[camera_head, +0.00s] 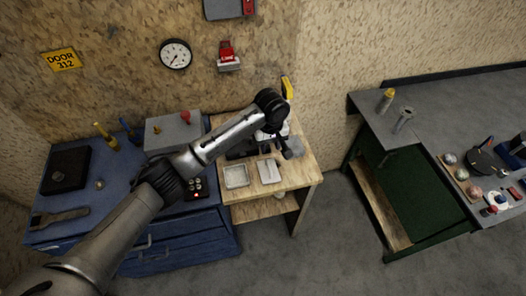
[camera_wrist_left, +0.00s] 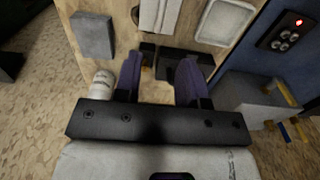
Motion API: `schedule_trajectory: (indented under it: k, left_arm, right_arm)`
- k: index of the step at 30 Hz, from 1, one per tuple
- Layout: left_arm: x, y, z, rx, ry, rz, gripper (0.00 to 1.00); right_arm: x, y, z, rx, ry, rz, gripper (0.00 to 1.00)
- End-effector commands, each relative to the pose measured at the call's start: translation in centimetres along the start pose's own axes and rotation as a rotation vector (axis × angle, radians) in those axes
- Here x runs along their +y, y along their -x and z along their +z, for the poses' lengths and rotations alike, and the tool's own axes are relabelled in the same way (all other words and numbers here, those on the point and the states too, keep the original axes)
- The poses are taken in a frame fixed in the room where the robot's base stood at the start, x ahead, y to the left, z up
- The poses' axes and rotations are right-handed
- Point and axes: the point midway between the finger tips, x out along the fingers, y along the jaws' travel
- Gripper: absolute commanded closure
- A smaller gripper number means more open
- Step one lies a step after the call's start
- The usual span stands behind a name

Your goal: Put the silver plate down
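My left arm reaches over the small wooden table (camera_head: 296,180). Its gripper (camera_head: 272,137) is above the back of that table, partly hidden by the wrist. In the left wrist view, the two purple fingers (camera_wrist_left: 159,68) stand apart with no plate between them. A pale, silvery rectangular plate (camera_wrist_left: 160,14) lies flat on the wood beyond the fingertips; it also shows in the head view (camera_head: 269,171), apart from the gripper. I cannot be sure it is the silver plate. My right gripper is not in view.
A shallow pale tray (camera_head: 236,176) lies left of the plate. A grey block (camera_wrist_left: 92,36), a white cylinder (camera_wrist_left: 102,84) and a dark block (camera_wrist_left: 173,64) are near the fingers. A blue cabinet (camera_head: 110,190) with a grey box (camera_head: 172,131) adjoins at left.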

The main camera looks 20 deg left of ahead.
Motion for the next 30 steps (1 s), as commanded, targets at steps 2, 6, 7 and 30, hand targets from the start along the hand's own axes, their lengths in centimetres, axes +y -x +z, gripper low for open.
schedule_trajectory:
  k: [2,6,7,30]
  left_arm:
    - [0.0,0.3,0.0,0.000,0.000,-0.001,0.62]
    - [0.0,0.5,0.0,-0.001,0.000,-0.002,0.62]
    - [0.0,0.5,0.0,-0.001,0.000,-0.001,0.62]
    - [-8.6,-13.2,20.5,0.065,-0.619,0.258,0.62]
  right_arm:
    - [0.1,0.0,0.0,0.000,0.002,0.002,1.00]
    - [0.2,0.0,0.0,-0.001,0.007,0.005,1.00]
    - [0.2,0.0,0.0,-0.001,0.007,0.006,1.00]
    - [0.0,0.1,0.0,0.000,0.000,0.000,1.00]
